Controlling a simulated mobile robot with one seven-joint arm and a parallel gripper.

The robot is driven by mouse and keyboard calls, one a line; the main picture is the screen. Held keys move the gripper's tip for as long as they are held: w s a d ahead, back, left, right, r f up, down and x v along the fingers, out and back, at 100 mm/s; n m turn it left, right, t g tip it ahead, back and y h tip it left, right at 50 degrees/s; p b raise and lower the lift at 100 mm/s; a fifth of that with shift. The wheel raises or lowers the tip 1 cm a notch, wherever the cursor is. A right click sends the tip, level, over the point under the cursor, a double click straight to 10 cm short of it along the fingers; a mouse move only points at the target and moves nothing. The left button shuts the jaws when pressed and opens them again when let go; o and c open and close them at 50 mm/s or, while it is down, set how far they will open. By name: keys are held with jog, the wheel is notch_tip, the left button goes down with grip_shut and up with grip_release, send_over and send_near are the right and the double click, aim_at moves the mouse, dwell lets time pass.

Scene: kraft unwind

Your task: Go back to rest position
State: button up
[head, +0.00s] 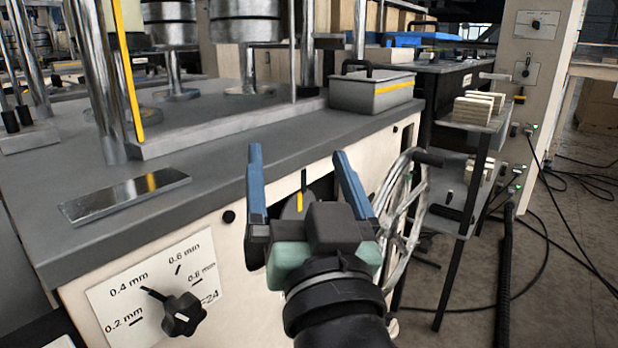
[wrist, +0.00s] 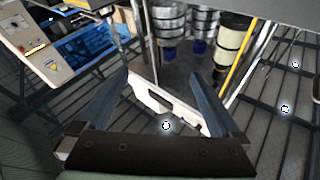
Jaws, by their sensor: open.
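My gripper (head: 296,172) is open, its two blue fingers spread apart with nothing seen between them. In the wrist view the open gripper (wrist: 160,92) points towards a cream panel with a dark slot (wrist: 158,101).
A spoked handwheel (head: 405,205) stands just right of my gripper. A black dial (head: 182,314) with a thickness scale is at lower left. A metal plate (head: 125,195) lies on the worktop (head: 235,165). A grey lidded box (head: 371,92) and a shelf stand (head: 455,190) are to the right. Cables cross the floor.

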jog(key=s+r+t+h, duration=0.25)
jog(key=s+r, duration=0.35)
jog(key=r, duration=0.3)
jog(key=s+r+t+h, duration=0.1)
jog(key=s+r+t, duration=0.4)
jog(key=r, duration=0.4)
notch_tip(320, 180, up, 36)
jog(key=g+p, duration=0.1)
jog(key=p, duration=3.7)
jog(key=shift+w+d+p, duration=0.3)
jog(key=shift+w+p, duration=0.05)
jog(key=shift+r+g, duration=0.1)
jog(key=shift+g, duration=0.15)
